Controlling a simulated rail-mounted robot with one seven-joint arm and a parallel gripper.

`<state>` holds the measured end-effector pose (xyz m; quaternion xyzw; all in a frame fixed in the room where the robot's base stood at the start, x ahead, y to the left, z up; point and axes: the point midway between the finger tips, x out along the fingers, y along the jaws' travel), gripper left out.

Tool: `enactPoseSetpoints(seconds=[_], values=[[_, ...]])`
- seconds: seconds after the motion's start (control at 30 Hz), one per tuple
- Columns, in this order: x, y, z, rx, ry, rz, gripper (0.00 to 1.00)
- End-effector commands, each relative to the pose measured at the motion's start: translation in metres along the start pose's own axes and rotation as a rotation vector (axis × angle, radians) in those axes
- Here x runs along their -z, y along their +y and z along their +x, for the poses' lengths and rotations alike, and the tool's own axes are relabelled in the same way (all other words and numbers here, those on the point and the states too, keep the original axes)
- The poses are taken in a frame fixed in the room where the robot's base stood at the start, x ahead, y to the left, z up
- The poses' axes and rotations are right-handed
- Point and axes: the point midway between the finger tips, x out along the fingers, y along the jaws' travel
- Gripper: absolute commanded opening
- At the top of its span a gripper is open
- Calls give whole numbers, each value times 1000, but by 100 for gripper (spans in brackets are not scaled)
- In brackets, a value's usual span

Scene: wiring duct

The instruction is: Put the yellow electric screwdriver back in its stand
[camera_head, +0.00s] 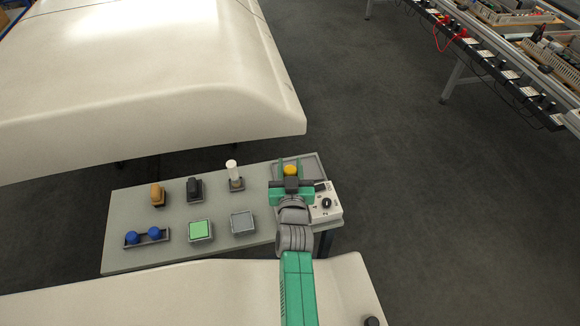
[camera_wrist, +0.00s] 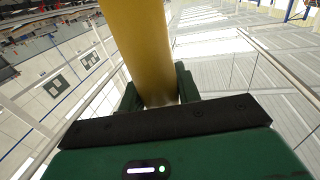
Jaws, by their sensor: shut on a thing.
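The yellow electric screwdriver (camera_head: 291,169) shows as a small yellow rounded end at my gripper (camera_head: 291,179), over the right end of the grey table. In the wrist view a thick yellow cylinder (camera_wrist: 138,45) runs from the top of the picture down between the two green fingers of my gripper (camera_wrist: 158,90). The gripper is shut on it. The rest of the screwdriver is hidden behind my gripper and arm in the head view. I cannot pick out its stand for certain; part of the table there is hidden by my gripper.
On the grey table (camera_head: 120,215) stand a tan tool (camera_head: 157,195), a black one (camera_head: 194,188) and a white cylinder (camera_head: 233,172). In front are blue knobs (camera_head: 154,233), a green pad (camera_head: 199,230) and a grey pad (camera_head: 242,222). A grey tray (camera_head: 316,168) and white control box (camera_head: 329,209) flank my gripper.

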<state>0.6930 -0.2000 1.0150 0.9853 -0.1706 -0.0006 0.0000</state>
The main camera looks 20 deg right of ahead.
Motion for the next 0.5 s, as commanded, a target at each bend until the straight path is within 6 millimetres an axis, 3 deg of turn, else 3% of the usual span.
enactPoseSetpoints(seconds=[0.1, 0.13, 0.23, 0.27, 0.5], values=[[2, 0, 0, 0, 2, 0, 0], [2, 0, 0, 0, 2, 0, 35], [2, 0, 0, 0, 2, 0, 54], [2, 0, 0, 0, 2, 0, 58], [0, 0, 0, 0, -1, 0, 58]])
